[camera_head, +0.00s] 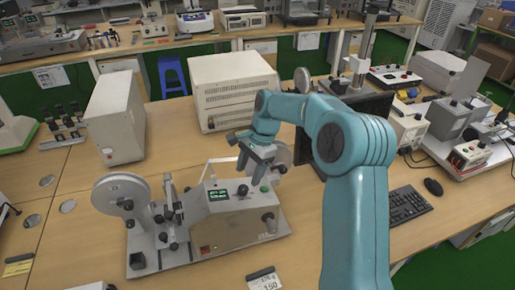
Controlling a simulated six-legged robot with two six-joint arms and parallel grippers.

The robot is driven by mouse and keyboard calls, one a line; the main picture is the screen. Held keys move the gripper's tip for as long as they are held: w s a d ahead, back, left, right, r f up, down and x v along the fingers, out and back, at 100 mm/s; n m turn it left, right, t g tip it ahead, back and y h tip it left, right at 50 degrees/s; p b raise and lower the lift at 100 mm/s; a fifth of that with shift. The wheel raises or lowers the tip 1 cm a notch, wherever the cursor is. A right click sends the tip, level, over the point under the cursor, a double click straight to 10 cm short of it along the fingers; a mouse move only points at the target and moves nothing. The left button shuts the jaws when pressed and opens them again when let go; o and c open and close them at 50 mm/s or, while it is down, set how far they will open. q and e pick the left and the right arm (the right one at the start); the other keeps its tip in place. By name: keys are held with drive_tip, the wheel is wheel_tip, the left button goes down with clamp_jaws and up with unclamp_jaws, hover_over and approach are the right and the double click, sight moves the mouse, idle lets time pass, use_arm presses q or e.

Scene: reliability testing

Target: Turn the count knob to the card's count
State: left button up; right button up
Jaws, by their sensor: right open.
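A grey tester with a reel (122,194) at its left end stands on the wooden bench. Its front box (225,222) carries a small lit green display (218,194), too small to read. A dark knob (242,190) is beside the display, and a larger dark knob (268,219) sticks out at the box's right. I cannot tell which is the count knob. A white card (266,281) lies at the front edge and seems to read 150. My right gripper (250,172) is open and empty, pointing down above the box's back right, apart from both knobs. My left gripper is not in view.
A beige cabinet (232,88) and a grey unit (117,118) stand behind the tester. A keyboard (406,205) and mouse (433,187) lie to the right of my arm. Another card (18,265) is at front left. The bench in front of the tester is mostly clear.

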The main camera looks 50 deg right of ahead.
drive_tip(key=v, duration=1.1)
drive_tip(key=shift+s, duration=0.15)
